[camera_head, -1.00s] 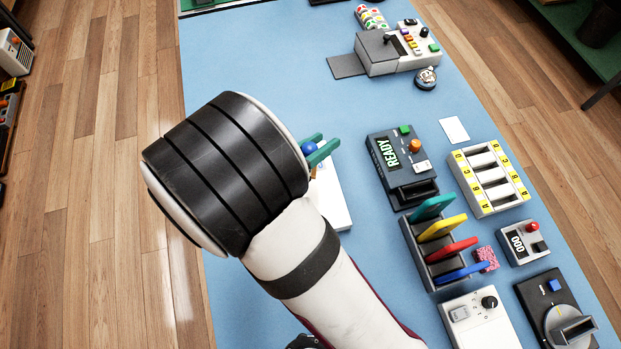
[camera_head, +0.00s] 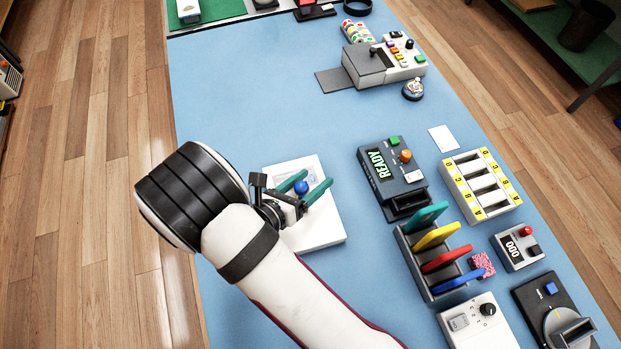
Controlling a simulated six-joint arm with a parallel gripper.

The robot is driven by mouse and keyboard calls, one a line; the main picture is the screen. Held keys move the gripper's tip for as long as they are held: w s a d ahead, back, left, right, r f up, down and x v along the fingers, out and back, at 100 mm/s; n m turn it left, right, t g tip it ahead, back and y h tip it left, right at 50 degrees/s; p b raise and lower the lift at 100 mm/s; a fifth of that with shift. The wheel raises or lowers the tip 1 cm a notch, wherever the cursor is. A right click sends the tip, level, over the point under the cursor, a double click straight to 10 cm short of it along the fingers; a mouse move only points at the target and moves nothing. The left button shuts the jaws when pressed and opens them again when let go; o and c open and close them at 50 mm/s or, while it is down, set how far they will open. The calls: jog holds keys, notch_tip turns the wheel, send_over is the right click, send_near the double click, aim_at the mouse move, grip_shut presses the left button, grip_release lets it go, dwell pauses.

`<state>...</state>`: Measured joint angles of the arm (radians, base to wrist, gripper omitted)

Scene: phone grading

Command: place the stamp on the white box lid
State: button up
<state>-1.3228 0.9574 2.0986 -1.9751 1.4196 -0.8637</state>
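The stamp's round blue knob (camera_head: 301,187) shows over the white box lid (camera_head: 322,232), left of the picture's middle. Its lower part is hidden by my fingers. My gripper (camera_head: 318,178) has two green fingers reaching over the lid, one on each side of the knob. The fingers stand apart, with what looks like a slight gap beside the knob, so the gripper looks open around it. The stamp appears to rest on the lid, though its contact is hidden. My wrist covers the mat left of the lid.
A black READY device (camera_head: 385,170) stands right of the lid. A rack of coloured plates (camera_head: 440,285) and a lettered slot tray (camera_head: 497,205) are farther right. A grey machine (camera_head: 368,66) stands at the back. The blue mat (camera_head: 240,85) is clear behind the lid.

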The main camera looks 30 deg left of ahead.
jog(key=shift+r, duration=0.2)
jog(key=v, duration=1.2)
jog(key=w+d+r+m+g+h, duration=0.25)
jog(key=d+r+m+g, duration=0.2)
jog(key=d+m, duration=0.55)
jog(key=w+d+r+m+g+h, duration=0.25)
jog(key=d+m+g, duration=0.35)
jog(key=d+m, duration=0.3)
jog(key=s+d+r+m+g+y, duration=0.1)
jog(key=s+d+r+m+y, duration=0.1)
jog(key=m, duration=1)
jog(key=s+d+r+m+g+y, duration=0.2)
jog(key=s+m+y, duration=0.5)
jog(key=m, duration=0.5)
jog(key=shift+s+d+r+y, duration=0.3)
jog(key=shift+d+r, duration=0.2)
jog(key=shift+d, duration=0.5)
